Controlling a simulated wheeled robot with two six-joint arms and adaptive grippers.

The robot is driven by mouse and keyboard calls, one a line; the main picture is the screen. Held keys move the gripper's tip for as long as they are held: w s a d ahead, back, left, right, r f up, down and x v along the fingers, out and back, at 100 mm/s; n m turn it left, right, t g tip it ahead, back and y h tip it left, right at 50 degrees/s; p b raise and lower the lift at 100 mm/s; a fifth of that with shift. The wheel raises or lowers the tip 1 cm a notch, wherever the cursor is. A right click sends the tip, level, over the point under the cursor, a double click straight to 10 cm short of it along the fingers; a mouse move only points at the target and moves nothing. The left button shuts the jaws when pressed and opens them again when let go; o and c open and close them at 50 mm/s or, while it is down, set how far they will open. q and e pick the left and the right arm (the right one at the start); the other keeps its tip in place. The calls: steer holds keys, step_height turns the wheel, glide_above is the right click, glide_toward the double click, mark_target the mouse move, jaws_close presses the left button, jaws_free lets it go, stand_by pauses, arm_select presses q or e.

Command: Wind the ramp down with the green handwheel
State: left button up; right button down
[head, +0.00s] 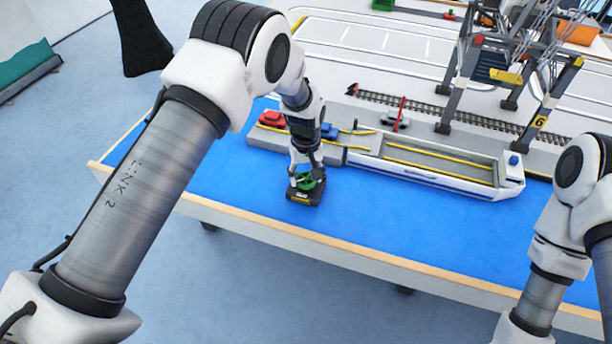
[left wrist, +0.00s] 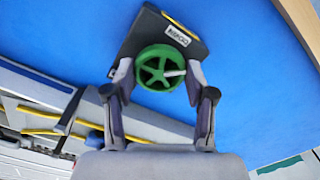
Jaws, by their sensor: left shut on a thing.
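The green handwheel (head: 309,183) sits on a dark box (head: 304,197) with a label, on the blue table top near its front edge. In the left wrist view the spoked green wheel (left wrist: 160,68) lies between the two fingers of my left gripper (left wrist: 158,74), which is shut on it from above. A light-coloured handle knob shows at the wheel's right side. The ramp seems to be the grey piece with yellow edges (head: 357,146) by the ferry (head: 440,175), partly hidden by my left arm; its tilt is unclear. My right gripper is out of view.
A red car (head: 272,118) and a blue car (head: 329,131) stand beside my left wrist. Crane legs (head: 458,85) rise behind. Blue table right of the box is clear.

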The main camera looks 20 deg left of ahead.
mark_target(306, 179)
arm_select(q)
steer(key=n, duration=0.4)
steer(key=shift+s+f+n+b, duration=0.15)
steer(key=shift+f+n+b, duration=0.05)
steer(key=shift+n+b, duration=0.1)
steer(key=n, duration=0.4)
steer(key=shift+n, duration=0.4)
steer(key=shift+r, duration=0.1)
steer(key=o, duration=1.2)
steer(key=shift+c, duration=0.2)
steer(key=shift+r, duration=0.15)
steer(key=shift+w+r, duration=0.2)
steer(key=shift+r, duration=0.1)
step_height(306, 179, up, 11)
steer(key=shift+r, duration=0.1)
